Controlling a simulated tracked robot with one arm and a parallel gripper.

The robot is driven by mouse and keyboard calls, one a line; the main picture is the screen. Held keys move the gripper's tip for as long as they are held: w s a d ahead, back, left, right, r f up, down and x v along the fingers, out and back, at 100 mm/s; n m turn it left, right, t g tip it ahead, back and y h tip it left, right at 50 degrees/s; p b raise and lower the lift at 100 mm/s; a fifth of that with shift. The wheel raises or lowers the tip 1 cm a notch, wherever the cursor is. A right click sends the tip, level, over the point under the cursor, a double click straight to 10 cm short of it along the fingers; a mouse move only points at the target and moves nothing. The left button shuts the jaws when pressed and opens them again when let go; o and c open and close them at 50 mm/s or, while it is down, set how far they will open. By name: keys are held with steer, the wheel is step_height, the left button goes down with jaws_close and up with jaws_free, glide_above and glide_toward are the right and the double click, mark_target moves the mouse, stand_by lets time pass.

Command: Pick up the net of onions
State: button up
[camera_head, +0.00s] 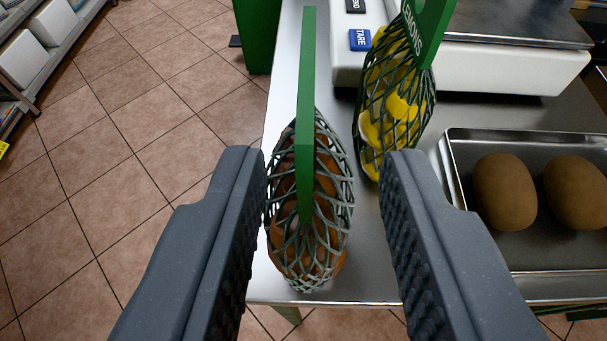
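A clear gap shows between the net and the right finger.
A net of lemons (398,110) with a green label stands just behind and right. A white scale (480,65) with a TARE key is behind it. A metal tray (450,180) with brown potato-like items is at right. Tiled floor lies left, with shelves (45,50) far left.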

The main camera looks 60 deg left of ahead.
mark_target(308, 84)
steer(key=shift+a+r+x, duration=0.1)
steer(key=shift+r+x, duration=0.05)
steer(key=shift+x, duration=1.15)
steer(key=shift+a+r+x, duration=0.1)
steer(key=shift+r+x, duration=0.1)
steer(key=shift+x, duration=1.1)
steer(key=shift+a+r+x, duration=0.15)
steer(key=shift+x, duration=1.1)
steer(key=shift+s, duration=0.1)
jaws_close()
